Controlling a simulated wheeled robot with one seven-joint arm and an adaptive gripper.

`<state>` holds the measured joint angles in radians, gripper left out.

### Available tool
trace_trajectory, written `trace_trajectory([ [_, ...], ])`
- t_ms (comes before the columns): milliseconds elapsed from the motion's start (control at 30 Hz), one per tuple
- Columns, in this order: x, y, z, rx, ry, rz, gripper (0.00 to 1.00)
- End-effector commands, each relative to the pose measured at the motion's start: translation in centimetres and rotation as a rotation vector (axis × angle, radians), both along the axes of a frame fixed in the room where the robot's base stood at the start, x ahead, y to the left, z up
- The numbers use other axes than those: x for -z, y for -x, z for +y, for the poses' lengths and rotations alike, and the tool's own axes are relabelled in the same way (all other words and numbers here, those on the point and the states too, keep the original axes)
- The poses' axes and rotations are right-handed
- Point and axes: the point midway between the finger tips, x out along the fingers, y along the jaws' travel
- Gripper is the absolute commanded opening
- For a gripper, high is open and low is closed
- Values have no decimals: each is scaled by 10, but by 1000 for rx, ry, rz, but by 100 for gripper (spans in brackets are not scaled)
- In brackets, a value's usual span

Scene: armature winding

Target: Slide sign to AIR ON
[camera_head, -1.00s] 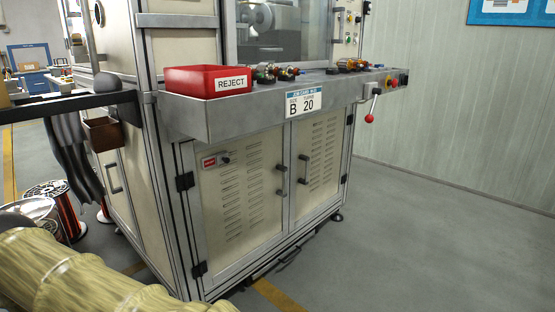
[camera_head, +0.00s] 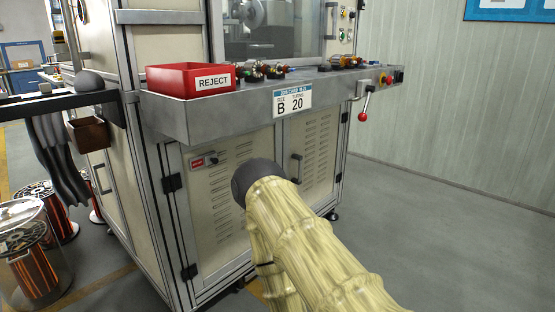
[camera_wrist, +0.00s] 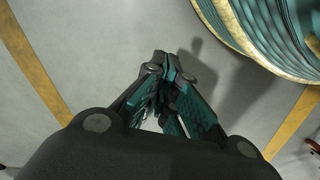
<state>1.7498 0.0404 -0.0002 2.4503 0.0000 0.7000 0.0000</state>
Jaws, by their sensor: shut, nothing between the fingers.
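A metal ledge (camera_head: 210,118) above the doors carries a red REJECT bin (camera_head: 190,80) and several small parts. A red-knobbed lever (camera_head: 363,116) hangs at its right. Wire spools (camera_head: 35,265) stand at left. A teal coil (camera_wrist: 275,35) lies near my gripper. Floor at right is clear.

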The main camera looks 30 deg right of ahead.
Motion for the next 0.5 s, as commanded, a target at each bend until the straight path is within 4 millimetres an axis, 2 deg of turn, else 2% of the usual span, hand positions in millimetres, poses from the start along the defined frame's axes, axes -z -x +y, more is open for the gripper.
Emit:
trace_trajectory([
  [400, 0, -1, 0, 0, 0, -2, 0],
  [500, -4, -14, 0, 23, -3, -32, 0],
])
